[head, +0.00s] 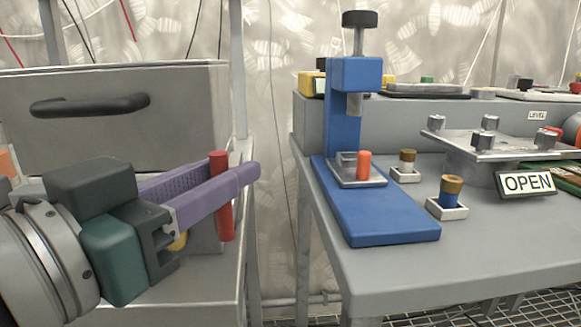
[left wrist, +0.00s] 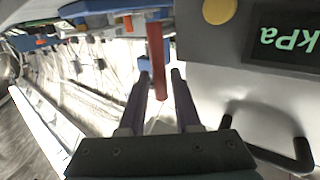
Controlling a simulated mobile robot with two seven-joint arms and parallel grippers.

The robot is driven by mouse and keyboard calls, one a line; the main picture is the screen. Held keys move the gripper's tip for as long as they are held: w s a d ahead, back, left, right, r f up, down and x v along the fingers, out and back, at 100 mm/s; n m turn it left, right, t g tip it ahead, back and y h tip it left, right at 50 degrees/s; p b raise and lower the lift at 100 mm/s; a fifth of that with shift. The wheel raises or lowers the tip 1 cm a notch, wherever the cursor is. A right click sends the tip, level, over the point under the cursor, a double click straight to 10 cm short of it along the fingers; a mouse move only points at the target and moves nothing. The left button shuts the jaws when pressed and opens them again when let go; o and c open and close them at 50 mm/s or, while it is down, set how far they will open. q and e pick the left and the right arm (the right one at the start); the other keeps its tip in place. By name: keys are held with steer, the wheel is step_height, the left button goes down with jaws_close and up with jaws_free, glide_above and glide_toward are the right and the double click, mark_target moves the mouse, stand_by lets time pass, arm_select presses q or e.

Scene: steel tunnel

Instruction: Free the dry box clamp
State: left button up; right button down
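The dry box appears to be the grey metal box (head: 110,115) with a black handle at the left of the head view. A red bar, apparently the clamp's lever (head: 220,165), stands nearly upright at its right front corner. My left gripper (head: 240,168) reaches it from the left with purple fingers. One finger passes in front of the bar and hides its middle. In the left wrist view the red bar (left wrist: 156,50) lies between the two fingertips (left wrist: 161,78), with narrow gaps at both sides. The fingers look open around it. My right gripper is not in view.
A grey bench (head: 440,270) stands at the right, beyond a gap. It holds a blue press (head: 395,220), brass-topped plugs (head: 452,190) and an OPEN sign (head: 527,182). A kPa display (left wrist: 285,35) and yellow knob (left wrist: 219,10) show in the left wrist view.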

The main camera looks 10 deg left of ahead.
arm_select(q)
steer(key=x, duration=0.3)
steer(key=shift+w, duration=0.15)
jaws_close()
stand_by(1.4)
